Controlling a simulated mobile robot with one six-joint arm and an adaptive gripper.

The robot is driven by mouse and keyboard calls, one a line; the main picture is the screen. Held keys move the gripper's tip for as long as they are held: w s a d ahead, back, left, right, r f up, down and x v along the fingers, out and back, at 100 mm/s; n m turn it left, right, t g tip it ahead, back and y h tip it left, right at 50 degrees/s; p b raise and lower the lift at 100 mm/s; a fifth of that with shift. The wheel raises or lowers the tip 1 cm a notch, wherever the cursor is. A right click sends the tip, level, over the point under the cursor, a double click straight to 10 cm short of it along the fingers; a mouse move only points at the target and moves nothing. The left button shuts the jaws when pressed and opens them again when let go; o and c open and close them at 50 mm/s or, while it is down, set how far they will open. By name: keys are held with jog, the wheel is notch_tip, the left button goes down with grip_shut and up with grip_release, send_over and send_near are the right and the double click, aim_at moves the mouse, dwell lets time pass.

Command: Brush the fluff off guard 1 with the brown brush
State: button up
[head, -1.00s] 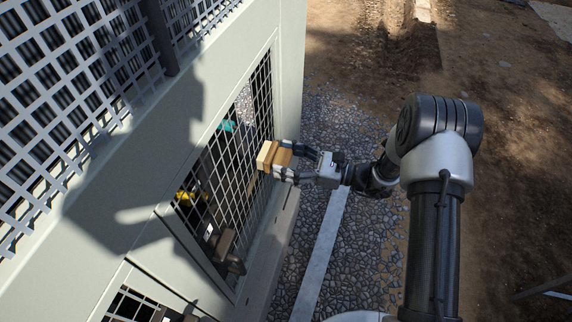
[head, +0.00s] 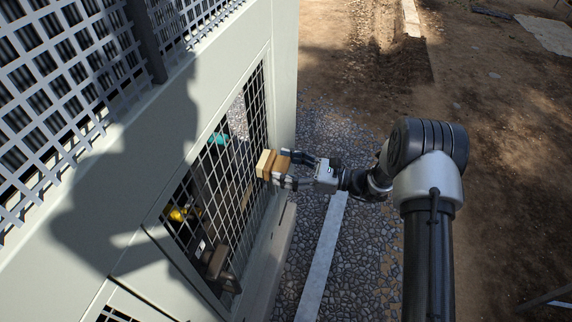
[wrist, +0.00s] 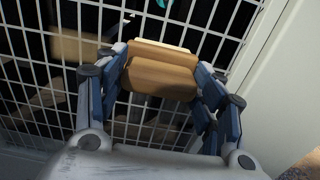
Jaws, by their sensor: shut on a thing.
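The brown brush (head: 266,164) is a wooden block with a paler strip on the side toward the panel. My gripper (head: 281,168) is shut on it. In the wrist view the brush (wrist: 160,76) sits between my gripper's fingers (wrist: 165,82), its pale strip facing the mesh. A wire mesh guard (head: 232,180) fills the opening in the pale panel beside the brush; it also shows in the wrist view (wrist: 60,16). I cannot read a number on it. I cannot tell whether the brush touches the wires. No fluff is clearly visible.
Behind the mesh are a yellow part (head: 178,214), a teal part (head: 218,138) and a brown part (head: 217,266). The cabinet wall (head: 285,60) borders the guard. Gravel (head: 345,235) and a pale strip (head: 322,250) lie below; open dirt is at right.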

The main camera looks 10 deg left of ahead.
jog(key=s+a+p, duration=0.1)
jog(key=s+p, duration=0.3)
jog(key=s, duration=1.1)
jog(key=shift+s+a+p, duration=0.15)
jog(key=shift+s+p, duration=0.05)
jog(key=shift+p, duration=0.15)
dwell(0.7)
jog(key=shift+f, duration=0.1)
jog(key=d, duration=0.6)
jog(key=shift+s, duration=0.15)
jog(key=shift+d, duration=0.1)
jog(key=shift+s+d, duration=0.15)
jog(key=shift+d, duration=1.3)
